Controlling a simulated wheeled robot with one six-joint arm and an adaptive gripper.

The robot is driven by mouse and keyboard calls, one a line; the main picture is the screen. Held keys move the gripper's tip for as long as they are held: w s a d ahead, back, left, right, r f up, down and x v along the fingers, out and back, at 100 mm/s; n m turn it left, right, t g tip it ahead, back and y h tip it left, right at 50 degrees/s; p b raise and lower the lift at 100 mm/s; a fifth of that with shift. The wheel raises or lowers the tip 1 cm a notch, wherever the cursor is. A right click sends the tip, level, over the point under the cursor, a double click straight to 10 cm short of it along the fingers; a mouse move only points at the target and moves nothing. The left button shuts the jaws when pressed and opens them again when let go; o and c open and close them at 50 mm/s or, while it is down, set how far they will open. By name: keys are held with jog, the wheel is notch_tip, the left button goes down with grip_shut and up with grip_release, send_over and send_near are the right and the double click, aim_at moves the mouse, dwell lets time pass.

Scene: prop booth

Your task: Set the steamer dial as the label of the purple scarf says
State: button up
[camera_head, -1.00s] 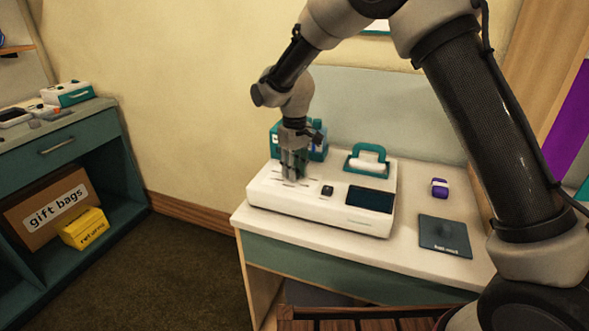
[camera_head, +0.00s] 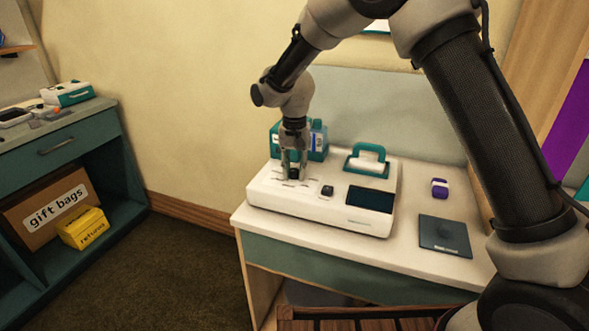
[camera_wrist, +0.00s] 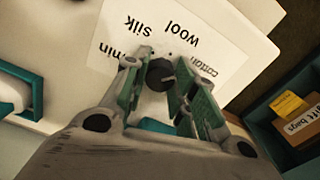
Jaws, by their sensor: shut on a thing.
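The white steamer (camera_head: 310,204) stands on the table, with a dark panel and a teal-handled part on top. My gripper (camera_head: 293,176) points down at its left part, shut on the black dial (camera_wrist: 160,73). In the wrist view the fingers are on both sides of the dial. The dial plate (camera_wrist: 215,38) reads "silk", "wool", "cotton" and a partly hidden word ending in "in". A light mark on the dial shows toward the right of that view, but its exact setting is unclear. A small purple item with a white band (camera_head: 440,187), perhaps the scarf, lies right of the steamer; its label is unreadable.
A dark flat pad (camera_head: 445,236) lies at the table's front right. A teal box (camera_head: 318,143) stands behind my gripper. At the left, a teal shelf unit (camera_head: 60,145) holds a "gift bags" box (camera_head: 50,208) and a yellow box (camera_head: 84,228).

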aim_at(295, 170)
jog(key=shift+m, duration=0.6)
jog(key=shift+r, duration=0.1)
jog(key=o, duration=1.1)
jog(key=shift+c, duration=0.2)
notch_tip(295, 170, up, 12)
